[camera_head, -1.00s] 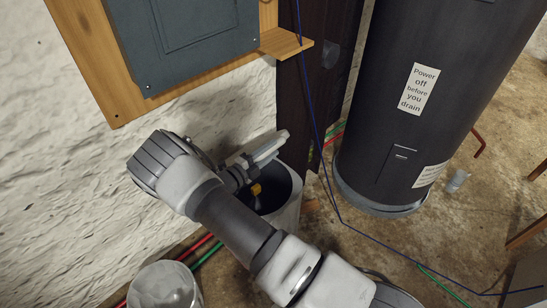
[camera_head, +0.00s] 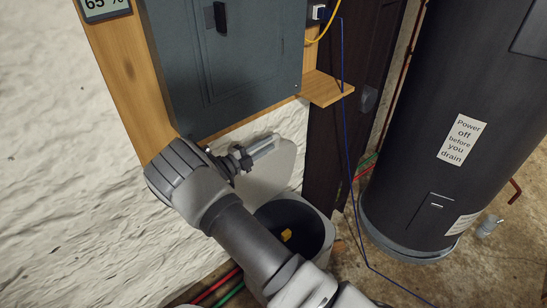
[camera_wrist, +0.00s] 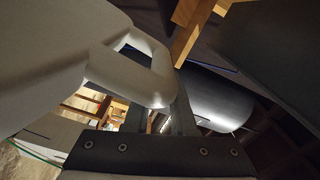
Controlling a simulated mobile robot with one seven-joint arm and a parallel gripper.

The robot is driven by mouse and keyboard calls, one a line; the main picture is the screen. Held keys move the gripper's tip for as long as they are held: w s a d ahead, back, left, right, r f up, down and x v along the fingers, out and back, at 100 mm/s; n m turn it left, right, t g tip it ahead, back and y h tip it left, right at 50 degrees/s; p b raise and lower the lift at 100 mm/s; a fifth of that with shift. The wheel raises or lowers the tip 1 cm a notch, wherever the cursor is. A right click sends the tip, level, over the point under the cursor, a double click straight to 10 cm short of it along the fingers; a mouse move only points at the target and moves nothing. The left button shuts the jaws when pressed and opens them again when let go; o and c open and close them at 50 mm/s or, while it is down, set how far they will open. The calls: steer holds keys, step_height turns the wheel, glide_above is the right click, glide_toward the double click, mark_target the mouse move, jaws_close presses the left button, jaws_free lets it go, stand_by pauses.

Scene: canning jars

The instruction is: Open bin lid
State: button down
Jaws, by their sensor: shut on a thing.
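The bin (camera_head: 325,212) is a round pale grey container with a dark inside, standing on the floor by the wall. Its mouth is uncovered, and a small yellow thing (camera_head: 286,235) shows inside. The pale lid (camera_head: 270,180) is raised above the bin's back rim, steeply tilted near the wall. My gripper (camera_head: 246,157) is above the bin, shut on the lid's handle. In the wrist view the lid (camera_wrist: 45,50) fills the upper left, and its looped handle (camera_wrist: 150,75) passes between my fingers (camera_wrist: 165,115). My arm hides the bin's near left side.
A grey electrical panel (camera_head: 225,60) on a wooden board and a small wooden shelf (camera_head: 325,88) are just above my gripper. A dark tank (camera_head: 430,120) stands at right. A blue cable (camera_head: 345,145) hangs between bin and tank.

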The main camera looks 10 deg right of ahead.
steer(key=c, duration=1.5)
jaws_free()
steer(key=shift+w+a+f, duration=0.2)
steer(key=shift+a+f, duration=0.1)
steer(key=shift+f, duration=0.4)
steer(key=shift+c, duration=0.2)
steer(key=o, duration=0.9)
steer(key=shift+d+r, duration=0.15)
steer(key=shift+r, duration=0.15)
steer(key=shift+p+v, duration=0.55)
steer(key=shift+v, duration=8.2)
steer(key=shift+s+d+r, duration=0.1)
steer(key=shift+s, duration=0.05)
